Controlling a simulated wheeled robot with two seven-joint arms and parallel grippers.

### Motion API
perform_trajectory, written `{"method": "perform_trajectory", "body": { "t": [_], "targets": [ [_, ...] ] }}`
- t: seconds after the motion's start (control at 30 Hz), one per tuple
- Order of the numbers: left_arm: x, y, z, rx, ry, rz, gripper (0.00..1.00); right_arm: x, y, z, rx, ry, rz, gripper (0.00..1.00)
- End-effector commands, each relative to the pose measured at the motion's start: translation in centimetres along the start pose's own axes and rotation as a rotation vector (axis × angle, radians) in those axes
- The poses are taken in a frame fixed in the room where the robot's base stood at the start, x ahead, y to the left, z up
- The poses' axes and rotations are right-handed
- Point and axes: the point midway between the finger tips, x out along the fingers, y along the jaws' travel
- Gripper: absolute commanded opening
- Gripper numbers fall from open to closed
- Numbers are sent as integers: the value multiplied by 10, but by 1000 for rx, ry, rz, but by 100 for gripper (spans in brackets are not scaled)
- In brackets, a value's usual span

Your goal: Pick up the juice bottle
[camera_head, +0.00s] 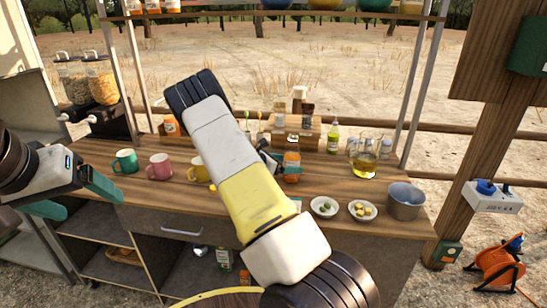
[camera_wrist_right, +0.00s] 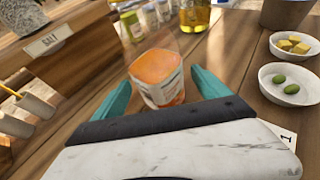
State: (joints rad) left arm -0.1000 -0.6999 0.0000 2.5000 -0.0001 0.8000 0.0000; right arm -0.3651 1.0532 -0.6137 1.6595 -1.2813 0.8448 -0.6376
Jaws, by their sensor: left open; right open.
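The juice bottle (camera_head: 292,166), orange with a pale label, stands on the wooden counter, just right of my right arm in the head view. In the right wrist view the bottle (camera_wrist_right: 160,82) shows its orange top between the two teal fingers of my right gripper (camera_wrist_right: 159,84). These fingers are open, one on each side of it; I cannot tell whether they touch it. In the head view my right forearm mostly hides that gripper. My left gripper (camera_head: 94,204) is open and empty at the left, near the counter's left end.
Green, pink and yellow mugs (camera_head: 125,162) stand left. Bowls of olives (camera_head: 324,207) and yellow cubes (camera_head: 362,210) and a metal pot (camera_head: 405,201) stand right. An oil jug (camera_head: 365,164) and a green bottle (camera_head: 333,137) stand behind. A salt-labelled wooden rack (camera_wrist_right: 50,42) is close to the right gripper.

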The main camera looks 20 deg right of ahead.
Motion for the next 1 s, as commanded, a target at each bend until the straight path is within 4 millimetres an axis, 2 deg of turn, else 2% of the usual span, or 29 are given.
{"method": "perform_trajectory", "body": {
  "t": [0.4,0.6,0.67,1.0],
  "targets": [
    [0,0,0,0,0,0,81,50,1,1,0,1,0,85],
    [0,0,0,0,0,0,81,51,1,2,1,1,1,85],
    [0,0,0,0,0,0,81,51,1,2,1,1,1,76],
    [0,0,0,0,0,0,81,51,1,2,1,1,1,9]
  ]
}}
